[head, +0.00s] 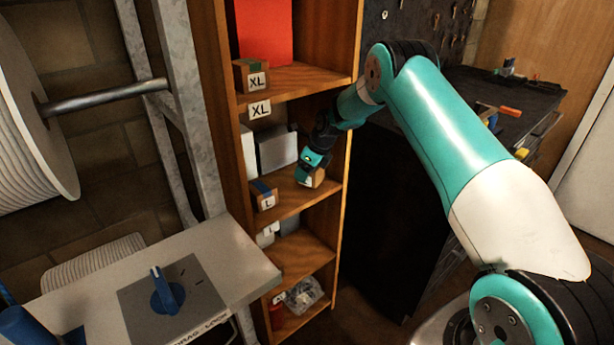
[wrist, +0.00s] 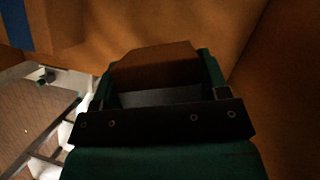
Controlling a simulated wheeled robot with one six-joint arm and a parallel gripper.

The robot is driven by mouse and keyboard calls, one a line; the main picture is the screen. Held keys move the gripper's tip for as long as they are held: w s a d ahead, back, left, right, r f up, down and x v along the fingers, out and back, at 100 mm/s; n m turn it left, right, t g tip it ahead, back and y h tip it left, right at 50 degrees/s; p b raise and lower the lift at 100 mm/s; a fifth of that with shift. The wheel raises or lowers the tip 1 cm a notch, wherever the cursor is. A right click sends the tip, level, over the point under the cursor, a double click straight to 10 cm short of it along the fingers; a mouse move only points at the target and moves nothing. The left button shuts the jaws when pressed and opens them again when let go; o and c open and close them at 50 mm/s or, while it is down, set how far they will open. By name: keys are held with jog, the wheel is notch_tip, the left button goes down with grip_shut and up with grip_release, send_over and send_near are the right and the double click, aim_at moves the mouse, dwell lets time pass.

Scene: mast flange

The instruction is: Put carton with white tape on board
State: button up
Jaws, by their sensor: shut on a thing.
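My gripper (head: 313,172) is inside the shelf unit, at the right end of the board with the L label. It is shut on a small brown carton (head: 319,178). In the wrist view the carton (wrist: 155,66) sits between the two fingers, with a pale strip on its near side that may be white tape. The fingers hide part of it. The wooden board (head: 290,200) lies just below the carton; I cannot tell whether they touch. A carton with blue tape (head: 264,194) stands at the left on this board, apart from my gripper.
A carton with green tape (head: 252,76) stands on the board above, near a red box (head: 264,30). A grey box (head: 277,148) stands behind the blue-taped carton. The shelf's right side wall is close to my gripper. A workbench (head: 150,270) is at front left.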

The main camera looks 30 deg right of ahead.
jog(key=shift+f, duration=0.9)
jog(key=shift+w+d+f+p, duration=0.15)
jog(key=shift+f+p, duration=0.15)
jog(key=shift+f, duration=0.3)
jog(key=shift+f, duration=0.2)
jog(key=o, duration=1.1)
jog(key=shift+o, duration=0.2)
jog(key=shift+r, duration=0.1)
jog(key=shift+r, duration=0.2)
jog(key=v, duration=1.1)
jog(key=shift+r+b, duration=0.35)
